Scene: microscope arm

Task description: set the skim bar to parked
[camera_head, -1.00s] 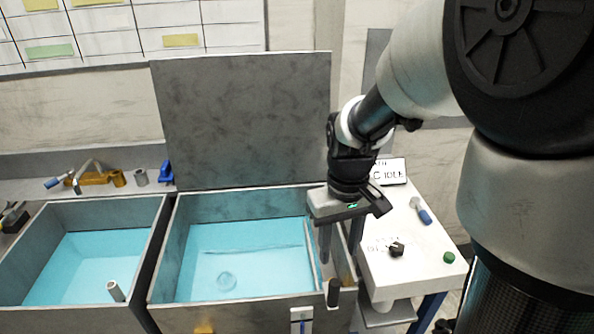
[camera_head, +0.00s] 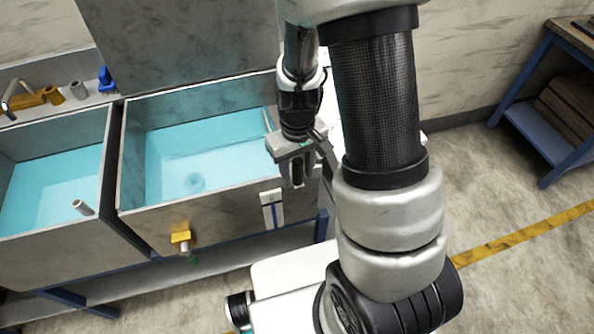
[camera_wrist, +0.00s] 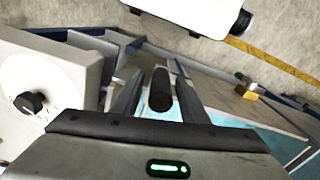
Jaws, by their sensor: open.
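An upright dark handle (camera_wrist: 160,90), which I take to be the skim bar's grip, stands between my fingers in the wrist view. My gripper (camera_wrist: 153,65) is open, with one finger on each side of the handle, and gaps show between. In the head view my gripper (camera_head: 298,178) points down at the right front corner of the right-hand tank (camera_head: 215,202). A thin grey bar (camera_head: 268,119) shows near that tank's right wall. Its link to the handle is hidden behind my gripper and wrist.
The tank holds blue liquid (camera_head: 195,155). A yellow valve (camera_head: 181,238) and a white slotted plate (camera_head: 272,208) are on its front. A second tank (camera_head: 50,240) stands left. A white panel with a black knob (camera_wrist: 30,103) lies close beside my gripper.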

